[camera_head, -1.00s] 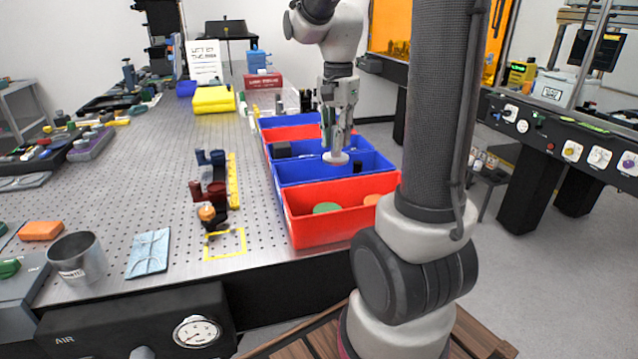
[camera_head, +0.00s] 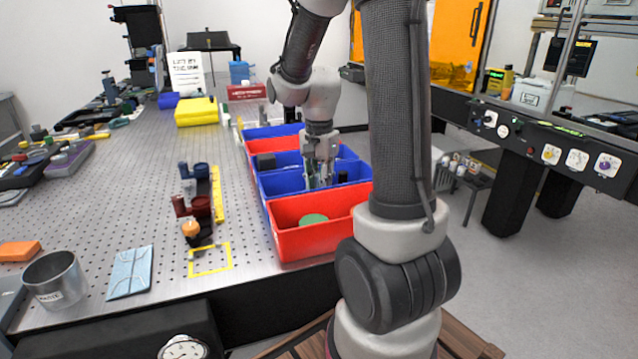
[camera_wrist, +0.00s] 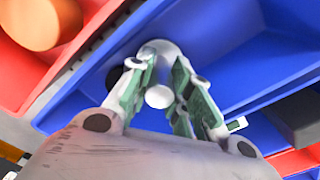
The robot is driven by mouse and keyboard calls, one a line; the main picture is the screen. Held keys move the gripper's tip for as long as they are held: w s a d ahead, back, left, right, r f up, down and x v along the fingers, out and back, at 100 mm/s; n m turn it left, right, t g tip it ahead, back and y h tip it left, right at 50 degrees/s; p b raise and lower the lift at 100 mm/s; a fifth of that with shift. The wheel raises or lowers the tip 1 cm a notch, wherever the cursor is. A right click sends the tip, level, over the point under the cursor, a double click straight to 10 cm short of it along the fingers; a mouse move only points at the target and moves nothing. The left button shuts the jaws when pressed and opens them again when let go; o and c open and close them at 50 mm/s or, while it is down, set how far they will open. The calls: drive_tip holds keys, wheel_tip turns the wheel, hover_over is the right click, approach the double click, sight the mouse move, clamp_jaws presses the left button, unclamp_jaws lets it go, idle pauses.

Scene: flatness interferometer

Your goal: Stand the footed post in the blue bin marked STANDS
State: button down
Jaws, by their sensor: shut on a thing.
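My gripper (camera_head: 319,182) reaches down into the nearer blue bin (camera_head: 285,188), just behind the front red bin. The jaws are shut on the footed post. In the wrist view the post's pale round end (camera_wrist: 158,97) shows between the fingers of my gripper (camera_wrist: 158,72). Its pale, disc-like foot (camera_wrist: 160,48) shows beyond the fingertips, over the floor of the blue bin (camera_wrist: 225,70). In the head view the bin's front wall hides the foot. I cannot tell whether the foot touches the floor. I cannot read a STANDS mark.
The red bin (camera_head: 300,240) in front holds a green disc (camera_head: 313,219). A black cylinder (camera_head: 342,177) stands in the blue bin, right of my gripper. A black block (camera_head: 265,161) lies in the bin behind. Dark red and blue mounts (camera_head: 200,207) stand left of the bins.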

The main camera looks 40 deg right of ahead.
drive_tip(key=shift+f, duration=0.15)
drive_tip(key=c, duration=1.3)
unclamp_jaws()
wheel_tip(320, 180, up, 13)
drive_tip(key=s+a+n+t, duration=0.1)
drive_tip(key=s+a+n, duration=0.1)
drive_tip(key=s+n, duration=0.2)
drive_tip(key=s+a+r+n+t, duration=0.1)
drive_tip(key=s+a+n+t, duration=0.1)
drive_tip(key=s+n, duration=0.3)
drive_tip(key=s+a+n+t, duration=0.1)
drive_tip(key=s+a+n, duration=0.1)
drive_tip(key=s+n, duration=0.3)
drive_tip(key=shift+s+a+r, duration=0.1)
drive_tip(key=shift+s+r, duration=0.05)
drive_tip(key=shift+s, duration=0.65)
